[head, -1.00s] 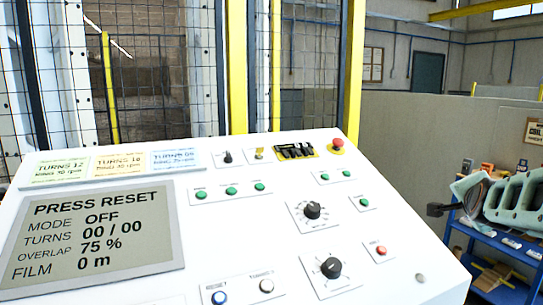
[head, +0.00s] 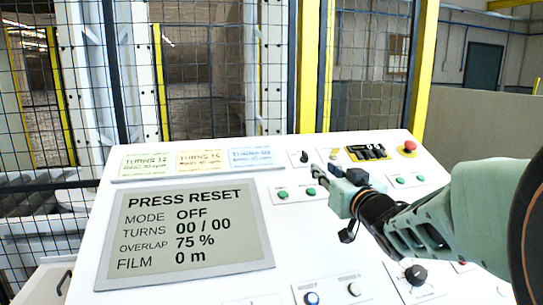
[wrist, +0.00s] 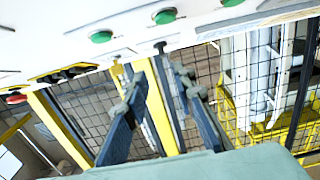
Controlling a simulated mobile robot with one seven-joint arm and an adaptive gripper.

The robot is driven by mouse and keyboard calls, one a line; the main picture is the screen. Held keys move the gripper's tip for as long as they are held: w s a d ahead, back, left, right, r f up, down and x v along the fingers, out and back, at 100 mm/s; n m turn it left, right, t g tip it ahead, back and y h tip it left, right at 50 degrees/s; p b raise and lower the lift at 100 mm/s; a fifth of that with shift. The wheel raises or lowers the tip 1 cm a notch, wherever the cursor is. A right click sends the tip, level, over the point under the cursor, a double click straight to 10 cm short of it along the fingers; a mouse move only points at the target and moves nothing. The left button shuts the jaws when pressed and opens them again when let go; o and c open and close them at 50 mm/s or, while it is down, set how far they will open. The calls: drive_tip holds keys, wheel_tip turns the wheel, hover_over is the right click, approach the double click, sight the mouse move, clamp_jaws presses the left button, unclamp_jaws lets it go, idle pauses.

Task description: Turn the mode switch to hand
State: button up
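The sloped white panel (head: 190,190) has a screen (head: 190,235) reading PRESS RESET, MODE OFF. A small black selector (head: 304,157) stands at the panel's upper edge; its label is too small to read, so I cannot confirm it is the mode switch. A yellow key-like switch (head: 335,154) is just right of it. My gripper (head: 325,171) is in front of and slightly right of the black selector, apart from it. In the wrist view my gripper (wrist: 157,80) has its fingers spread and empty, with the black selector (wrist: 160,46) beyond the gap between the tips.
Black toggles on a yellow plate (head: 367,153) and a red emergency button (head: 409,148) are to the right. Green buttons (head: 282,194) sit below the selector. A black knob (head: 416,275) is lower down. A mesh fence (head: 200,80) stands behind the panel.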

sight(308, 157)
drive_tip(key=shift+w+a, duration=0.1)
drive_tip(key=shift+a, duration=0.15)
drive_tip(key=w, duration=0.3)
drive_tip(key=w+a, duration=0.1)
drive_tip(key=w, duration=0.3)
drive_tip(key=w+a, duration=0.1)
drive_tip(key=w, duration=0.2)
drive_tip(key=shift+w, duration=0.15)
drive_tip(key=shift+d, duration=0.1)
clamp_jaws()
